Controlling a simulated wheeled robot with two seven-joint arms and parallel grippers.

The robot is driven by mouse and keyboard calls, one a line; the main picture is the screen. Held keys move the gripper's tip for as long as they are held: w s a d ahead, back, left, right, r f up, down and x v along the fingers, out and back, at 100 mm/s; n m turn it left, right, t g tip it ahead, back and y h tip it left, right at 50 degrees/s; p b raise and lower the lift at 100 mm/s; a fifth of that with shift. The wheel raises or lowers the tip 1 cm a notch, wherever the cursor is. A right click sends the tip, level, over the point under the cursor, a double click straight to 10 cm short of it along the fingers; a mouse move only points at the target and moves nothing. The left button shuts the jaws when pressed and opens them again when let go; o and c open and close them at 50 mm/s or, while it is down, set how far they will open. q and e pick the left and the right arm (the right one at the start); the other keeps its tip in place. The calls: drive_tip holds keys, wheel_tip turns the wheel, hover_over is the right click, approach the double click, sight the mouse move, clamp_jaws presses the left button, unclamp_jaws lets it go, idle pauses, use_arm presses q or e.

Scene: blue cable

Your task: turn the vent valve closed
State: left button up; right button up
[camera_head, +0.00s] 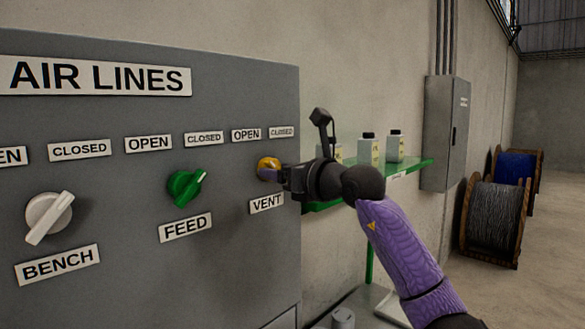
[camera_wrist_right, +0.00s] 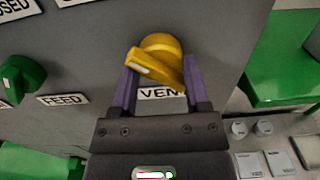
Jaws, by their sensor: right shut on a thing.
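The yellow vent valve knob (camera_head: 268,165) sits on the grey panel (camera_head: 110,190) above its VENT label (camera_head: 266,203) and below OPEN and CLOSED labels. My right gripper (camera_head: 276,173) is at the knob. In the right wrist view the yellow knob (camera_wrist_right: 157,60) lies between the two purple fingers of my right gripper (camera_wrist_right: 157,80), which are shut on it. The knob's white-marked end points to the left in that view. The fingers partly hide the knob in the head view. My left gripper is not in view.
The green feed knob (camera_head: 185,187) and white bench knob (camera_head: 49,217) are left of the vent valve. A green shelf (camera_head: 415,166) with several bottles is behind my right arm. A grey wall cabinet (camera_head: 446,132) and cable reels (camera_head: 493,219) stand further right.

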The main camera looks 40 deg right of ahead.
drive_tip(key=shift+a+f, duration=0.1)
drive_tip(key=shift+f, duration=0.05)
drive_tip(key=m+b, duration=0.2)
drive_tip(key=m, duration=1.5)
drive_tip(key=shift+w+f+m, duration=0.1)
drive_tip(key=shift+m, duration=0.2)
idle(0.5)
drive_tip(key=o, duration=1)
drive_tip(key=shift+a, duration=0.1)
drive_tip(key=shift+o, duration=1.4)
drive_tip(key=shift+a, duration=0.15)
